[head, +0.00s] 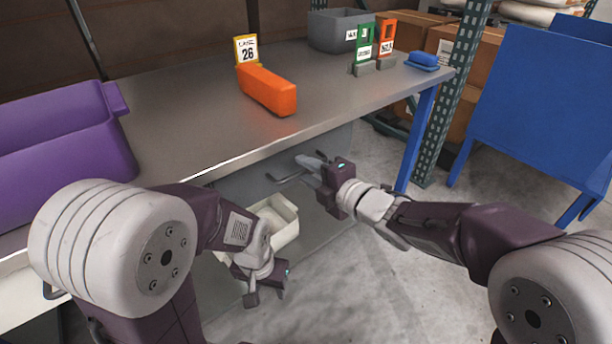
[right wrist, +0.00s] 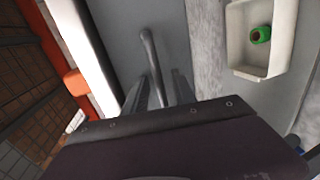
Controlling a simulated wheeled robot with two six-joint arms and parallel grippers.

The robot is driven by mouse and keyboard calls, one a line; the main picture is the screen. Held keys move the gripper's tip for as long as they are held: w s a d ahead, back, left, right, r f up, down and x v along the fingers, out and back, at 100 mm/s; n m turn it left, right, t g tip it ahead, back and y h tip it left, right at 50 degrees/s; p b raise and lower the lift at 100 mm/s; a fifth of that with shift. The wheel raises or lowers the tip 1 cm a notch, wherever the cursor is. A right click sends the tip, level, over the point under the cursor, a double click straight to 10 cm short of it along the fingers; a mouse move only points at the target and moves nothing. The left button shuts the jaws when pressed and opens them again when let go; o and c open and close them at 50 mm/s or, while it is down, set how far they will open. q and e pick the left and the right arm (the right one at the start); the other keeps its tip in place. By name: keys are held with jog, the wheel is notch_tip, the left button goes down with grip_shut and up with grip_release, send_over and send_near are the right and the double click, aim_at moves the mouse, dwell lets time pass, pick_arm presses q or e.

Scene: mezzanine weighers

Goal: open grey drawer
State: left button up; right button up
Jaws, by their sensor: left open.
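The grey drawer (head: 240,186) has its front under the near edge of the metal tabletop and looks closed. Its bar handle (head: 288,178) sticks out from the front. In the right wrist view the drawer front (right wrist: 112,30) is plain grey and the handle (right wrist: 150,55) runs down toward my jaws. My right gripper (head: 311,168) is at the handle. Its fingers (right wrist: 158,92) are apart, with the handle's lower end between them; contact cannot be told. My left gripper (head: 266,290) is open and empty, low beside a cream bin, away from the handle.
The cream bin (head: 286,232) stands below the drawer and holds a green ring-like item (right wrist: 260,35). On the tabletop (head: 190,130) are a purple bin (head: 60,140), an orange block (head: 268,92), a grey bin (head: 336,30) and small signs. A blue table leg (head: 417,140) stands right of the handle.

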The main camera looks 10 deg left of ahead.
jog(key=shift+w+a, duration=0.2)
jog(key=shift+a, duration=0.05)
grip_shut()
jog(key=shift+f, duration=0.1)
dwell(1.2)
